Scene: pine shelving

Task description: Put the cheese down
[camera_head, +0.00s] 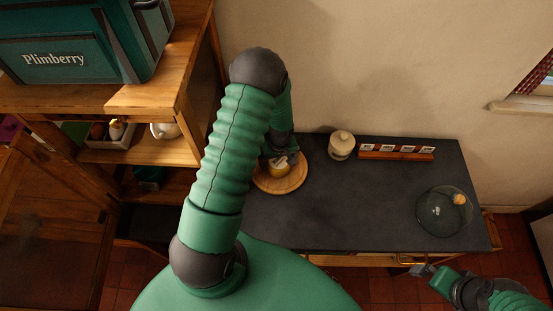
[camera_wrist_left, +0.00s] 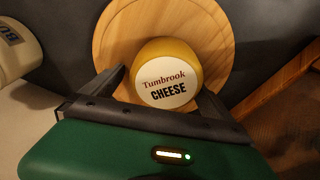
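The cheese (camera_wrist_left: 168,75) is a small yellow round with a white label reading "Tumbrook CHEESE". In the left wrist view it sits between the dark fingers of my left gripper (camera_wrist_left: 165,88), which press close on both sides. Behind it is the round wooden board (camera_wrist_left: 112,40). In the head view the cheese (camera_head: 278,171) is over the board (camera_head: 289,186) at the counter's left end, partly hidden by my left gripper (camera_head: 280,160). Whether it rests on the board is hard to tell. My right gripper (camera_head: 424,270) is at the lower right, by the counter's front edge.
On the dark counter (camera_head: 340,215) stand a cream lidded jar (camera_head: 341,146), a wooden rack with labelled tiles (camera_head: 396,152) and a glass plate (camera_head: 437,222) with a small tan item (camera_head: 459,199). The counter's middle is clear. Pine shelving (camera_head: 180,152) stands at the left, carrying a green Plimberry box (camera_head: 85,45).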

